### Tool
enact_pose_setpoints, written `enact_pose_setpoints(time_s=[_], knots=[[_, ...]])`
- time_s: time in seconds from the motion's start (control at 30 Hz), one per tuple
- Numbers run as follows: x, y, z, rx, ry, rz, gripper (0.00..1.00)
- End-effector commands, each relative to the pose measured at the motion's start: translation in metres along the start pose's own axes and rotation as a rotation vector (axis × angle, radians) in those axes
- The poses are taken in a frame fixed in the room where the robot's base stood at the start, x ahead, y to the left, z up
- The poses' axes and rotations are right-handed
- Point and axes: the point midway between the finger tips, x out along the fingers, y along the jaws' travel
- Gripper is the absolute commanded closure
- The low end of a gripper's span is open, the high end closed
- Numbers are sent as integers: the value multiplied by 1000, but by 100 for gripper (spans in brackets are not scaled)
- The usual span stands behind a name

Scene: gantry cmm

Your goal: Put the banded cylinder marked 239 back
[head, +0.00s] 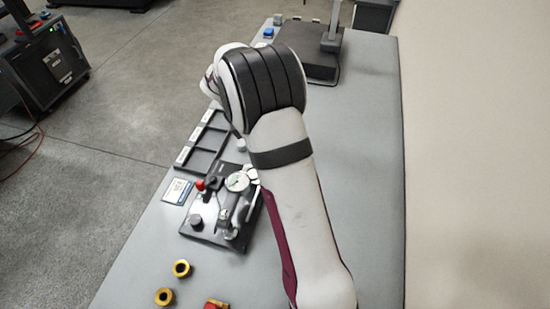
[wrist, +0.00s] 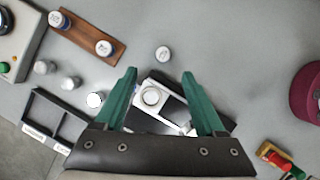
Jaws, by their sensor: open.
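My gripper (wrist: 160,78) is open, its two green fingers apart above a black and white device with a round silver-rimmed part (wrist: 150,96). Nothing shows gripped between the fingers. Several small silver cylinders stand on the table in the wrist view: one (wrist: 163,53) just beyond the fingers, and a bright-topped one (wrist: 95,99) left of them. Two more stand on a brown wooden strip (wrist: 80,36). Their markings are too small to read, so I cannot tell which is 239. In the head view my arm hides the gripper.
A dark compartment tray (head: 203,146) with white labels lies along the table's left edge. A dial gauge fixture (head: 237,182) stands near it. A maroon object (wrist: 308,93) is at the wrist view's right. The table's right side is clear.

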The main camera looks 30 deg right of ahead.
Motion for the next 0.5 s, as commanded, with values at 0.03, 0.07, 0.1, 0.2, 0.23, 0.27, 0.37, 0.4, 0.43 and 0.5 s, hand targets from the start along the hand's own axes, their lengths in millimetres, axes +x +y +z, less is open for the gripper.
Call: enact_pose_setpoints(time_s=[0.03,0.07,0.1,0.2,0.23,0.27,0.37,0.4,0.43,0.5], knots=[[16,-2,0,-1,0,-6,28],[24,-2,0,1,0,-6,28],[34,-2,0,1,1,-5,28],[53,-2,0,3,1,-4,28],[57,-1,0,3,2,-3,28],[60,-2,0,3,2,-3,28],[75,-4,-2,3,2,-4,28],[84,-6,-4,3,2,-6,28],[90,-7,-4,2,3,-5,28],[103,-8,-4,3,2,-5,28]])
